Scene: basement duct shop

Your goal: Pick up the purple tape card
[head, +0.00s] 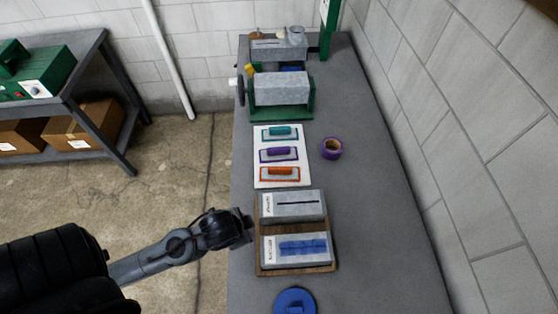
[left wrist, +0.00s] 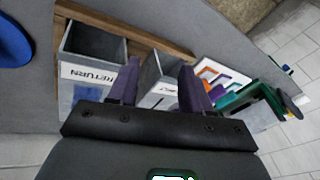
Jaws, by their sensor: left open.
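The purple tape card (head: 279,154) lies on a white board (head: 259,181), between a teal card (head: 279,132) above and an orange card (head: 280,174) below. In the left wrist view the purple card (left wrist: 217,79) is small, beyond the fingers at right. My left gripper (head: 248,223) is open and empty, at the left edge of the wooden tray, well short of the card in the head view. Its two fingers (left wrist: 158,83) show apart in the left wrist view. My right gripper is not in view.
A purple tape roll (head: 331,149) lies right of the board. A green-framed machine (head: 281,90) stands behind.

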